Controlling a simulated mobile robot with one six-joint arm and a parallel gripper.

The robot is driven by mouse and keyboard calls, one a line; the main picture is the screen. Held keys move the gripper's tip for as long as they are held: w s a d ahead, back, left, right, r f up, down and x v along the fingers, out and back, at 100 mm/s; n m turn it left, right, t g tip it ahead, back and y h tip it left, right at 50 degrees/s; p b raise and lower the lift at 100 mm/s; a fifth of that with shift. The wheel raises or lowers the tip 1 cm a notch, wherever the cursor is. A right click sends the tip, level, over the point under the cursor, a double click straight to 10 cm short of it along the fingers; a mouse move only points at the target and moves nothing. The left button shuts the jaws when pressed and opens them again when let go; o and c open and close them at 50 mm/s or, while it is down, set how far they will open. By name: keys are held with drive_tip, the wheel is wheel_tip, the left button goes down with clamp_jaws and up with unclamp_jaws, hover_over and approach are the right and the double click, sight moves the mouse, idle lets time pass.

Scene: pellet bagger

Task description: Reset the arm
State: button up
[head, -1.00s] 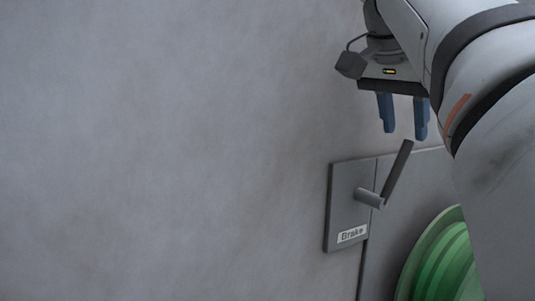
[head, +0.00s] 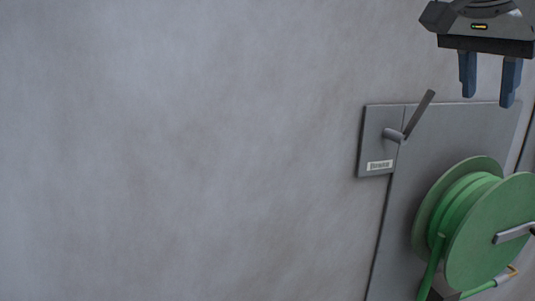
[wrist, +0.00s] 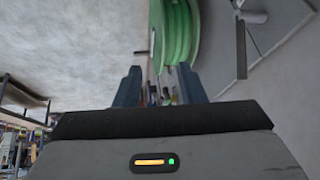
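My gripper (head: 490,95) is at the top right of the head view, with its two blue fingers pointing down. The fingers are apart and nothing shows between them. In the wrist view my gripper (wrist: 158,80) also shows both fingers apart and empty. The gripper is above and to the right of the brake lever (head: 418,115), which tilts up to the right from its plate, and does not appear to touch it. The lever also shows at the upper right of the wrist view (wrist: 242,48).
A grey plate with a small label (head: 379,165) carries the lever on the wall. A green hose reel (head: 490,225) with a crank handle is below it at the right. The wrist view shows a shelf (wrist: 22,95) at the left. The wall (head: 180,150) at the left is bare.

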drive_tip(key=w+a+f+n+y+b, duration=0.15)
drive_tip(key=a+f+n, duration=0.25)
drive_tip(key=f, duration=0.8)
drive_tip(key=w+a+f+n+y+b, duration=0.1)
drive_tip(key=w+a+f+n, duration=0.2)
drive_tip(key=f, duration=0.8)
drive_tip(key=s+a+f+n, duration=0.2)
drive_tip(key=s+f, duration=0.1)
drive_tip(key=f, duration=0.4)
drive_tip(key=s+a+f+n+y+b, duration=0.1)
drive_tip(key=s+a+f+n, duration=0.1)
drive_tip(key=f, duration=0.6)
drive_tip(key=s+a+f+n+y+b, duration=0.1)
drive_tip(key=s+a+f+n, duration=0.1)
drive_tip(key=f, duration=0.6)
drive_tip(key=shift+s+a+f, duration=0.25)
drive_tip(key=shift+s+a, duration=0.3)
drive_tip(key=shift+s, duration=0.35)
drive_tip(key=shift+y, duration=0.25)
